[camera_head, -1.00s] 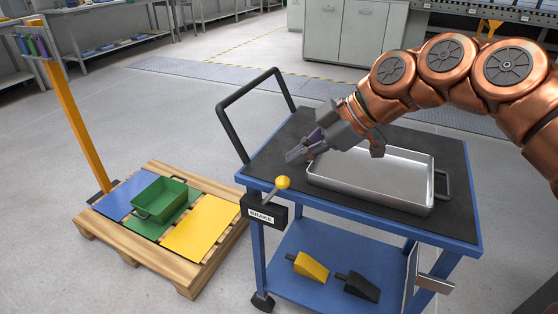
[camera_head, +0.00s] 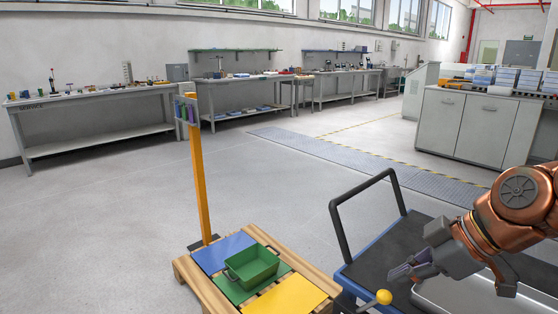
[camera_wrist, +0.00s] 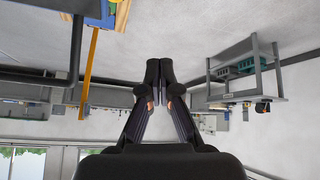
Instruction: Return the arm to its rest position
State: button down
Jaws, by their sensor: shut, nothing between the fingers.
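My gripper (camera_head: 404,272) is shut and empty at the lower right of the head view. It hangs over the blue cart's black top (camera_head: 385,250), near the left end of the metal tray (camera_head: 450,295), and points left. In the wrist view my gripper's fingers (camera_wrist: 158,62) meet at the tips with nothing between them. My copper arm comes in from the right edge.
The cart's black handle (camera_head: 337,222) rises left of the gripper. A yellow-knobbed brake lever (camera_head: 383,297) stands just below it. A wooden pallet (camera_head: 190,283) holds a green bin (camera_head: 252,266) beside an orange post (camera_head: 200,190). Open floor lies beyond.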

jog(key=s+a+r+m+g+h+p, duration=0.35)
jog(key=s+a+r+m+p, duration=0.35)
jog(key=p, duration=0.5)
jog(key=s+d+m+g+h+p, duration=0.2)
jog(key=s+m+p, duration=0.3)
jog(key=s+p, duration=0.4)
jog(key=shift+s+d+m+h+p, duration=0.4)
jog(key=shift+s+d, duration=0.2)
jog(key=shift+d, duration=0.25)
